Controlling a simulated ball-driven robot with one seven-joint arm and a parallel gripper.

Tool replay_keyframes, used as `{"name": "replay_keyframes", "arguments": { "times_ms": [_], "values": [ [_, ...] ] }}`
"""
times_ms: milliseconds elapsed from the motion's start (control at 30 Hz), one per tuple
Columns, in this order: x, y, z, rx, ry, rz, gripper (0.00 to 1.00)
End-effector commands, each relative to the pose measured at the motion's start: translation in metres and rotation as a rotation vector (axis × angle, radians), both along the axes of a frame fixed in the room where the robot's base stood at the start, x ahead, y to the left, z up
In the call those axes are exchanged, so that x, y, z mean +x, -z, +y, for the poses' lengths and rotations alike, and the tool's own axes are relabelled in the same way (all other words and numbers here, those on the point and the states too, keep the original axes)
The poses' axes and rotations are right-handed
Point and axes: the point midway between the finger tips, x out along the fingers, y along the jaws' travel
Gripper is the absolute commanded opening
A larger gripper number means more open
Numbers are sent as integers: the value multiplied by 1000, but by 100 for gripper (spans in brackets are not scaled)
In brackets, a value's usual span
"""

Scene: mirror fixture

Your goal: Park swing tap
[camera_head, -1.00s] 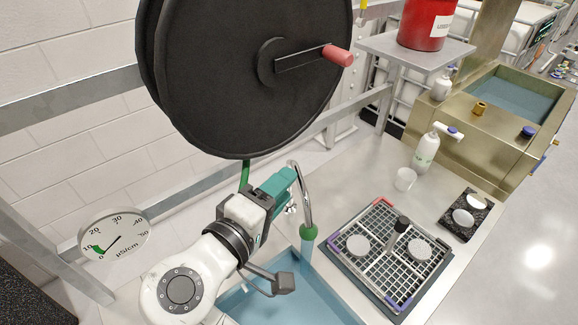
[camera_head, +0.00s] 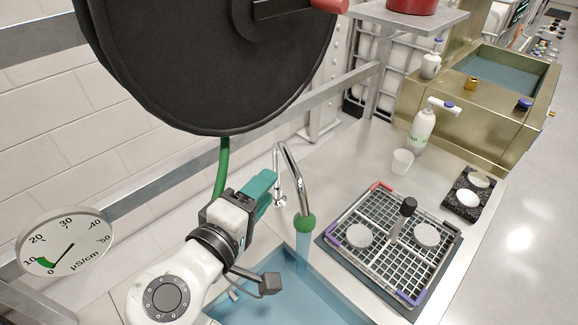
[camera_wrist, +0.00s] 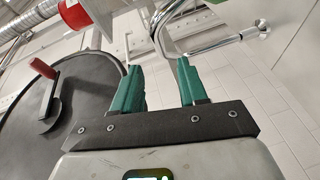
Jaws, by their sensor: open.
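The swing tap (camera_head: 293,172) is a curved chrome pipe with a green outlet (camera_head: 304,222) hanging over the blue sink (camera_head: 322,305). A pale blue stream (camera_head: 303,250) falls from the outlet into the sink. My gripper (camera_head: 264,186) has teal fingers and is just left of the tap pipe in the head view. In the wrist view my gripper (camera_wrist: 158,78) is open, with a clear gap between its fingers. The chrome pipe (camera_wrist: 158,35) shows beyond the fingertips there, around the line of the gap. I cannot tell whether a finger touches it.
A large black reel (camera_head: 205,60) with a red handle hangs above my arm. A gauge (camera_head: 65,243) marked µS/cm reads low at left. A rack (camera_head: 388,245) with white discs stands right of the sink; a cup (camera_head: 402,161) and bottle (camera_head: 421,130) are behind it.

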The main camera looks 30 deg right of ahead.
Motion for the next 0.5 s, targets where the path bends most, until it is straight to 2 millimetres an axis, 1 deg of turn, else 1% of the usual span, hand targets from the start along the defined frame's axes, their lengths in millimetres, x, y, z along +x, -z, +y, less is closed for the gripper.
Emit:
{"name": "replay_keyframes", "arguments": {
  "times_ms": [167, 300, 500],
  "values": [
    [15, 1, -21, -2, 4, 2, 43],
    [30, 5, -43, 0, 4, 2, 43],
    [49, 10, -68, -1, 3, 1, 43]
  ]
}}
